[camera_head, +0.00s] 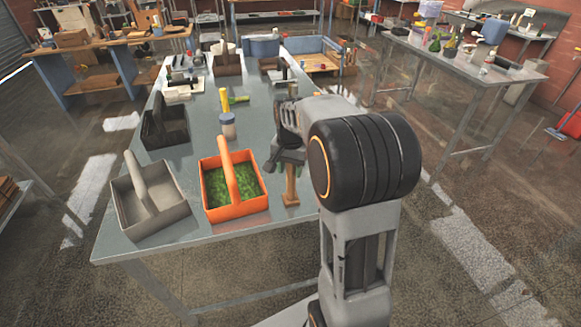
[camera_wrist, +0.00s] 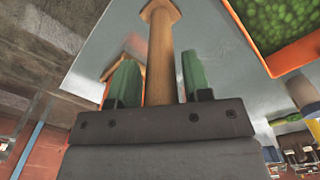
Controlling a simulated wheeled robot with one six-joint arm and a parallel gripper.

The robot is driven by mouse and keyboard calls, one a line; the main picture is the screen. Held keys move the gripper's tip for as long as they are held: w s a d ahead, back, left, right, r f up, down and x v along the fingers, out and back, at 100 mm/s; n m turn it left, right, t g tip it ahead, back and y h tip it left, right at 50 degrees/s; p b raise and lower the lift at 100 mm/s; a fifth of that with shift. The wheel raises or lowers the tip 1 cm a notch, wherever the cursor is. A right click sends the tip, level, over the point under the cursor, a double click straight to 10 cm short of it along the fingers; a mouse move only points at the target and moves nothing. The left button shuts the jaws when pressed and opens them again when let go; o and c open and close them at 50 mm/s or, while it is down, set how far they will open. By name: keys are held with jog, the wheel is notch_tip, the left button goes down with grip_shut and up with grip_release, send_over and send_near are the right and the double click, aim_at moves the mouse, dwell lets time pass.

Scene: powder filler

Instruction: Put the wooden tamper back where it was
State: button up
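The wooden tamper (camera_head: 291,188) is upright near the front right corner of the grey table, to the right of the orange caddy. Its base appears to rest on the tabletop. My gripper (camera_head: 284,158) is low over its upper end, partly hidden by my arm. In the wrist view the tamper's handle (camera_wrist: 161,60) runs between the two green fingers of my gripper (camera_wrist: 157,75). Narrow gaps show on both sides of the handle, so the fingers look open around it. The handle's top end is hidden behind the gripper body.
The orange caddy (camera_head: 235,211) with green contents stands just left of the tamper. A grey caddy (camera_head: 145,213) and a black caddy (camera_head: 164,131) stand farther left. A lidded jar (camera_head: 228,130) stands behind the orange caddy. The front edge of the table (camera_head: 115,251) is clear.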

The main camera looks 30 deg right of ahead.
jog(key=shift+o, duration=1)
notch_tip(320, 180, up, 12)
jog(key=shift+f, duration=0.15)
jog(key=s+a+f+n+t, duration=0.2)
jog(key=s+a+f+n, duration=0.1)
jog(key=s, duration=0.5)
jog(key=s+a+f+n+t, duration=0.2)
jog(key=s+a+f+n, duration=0.2)
jog(key=s+a+n, duration=0.2)
jog(key=shift+s, duration=0.95)
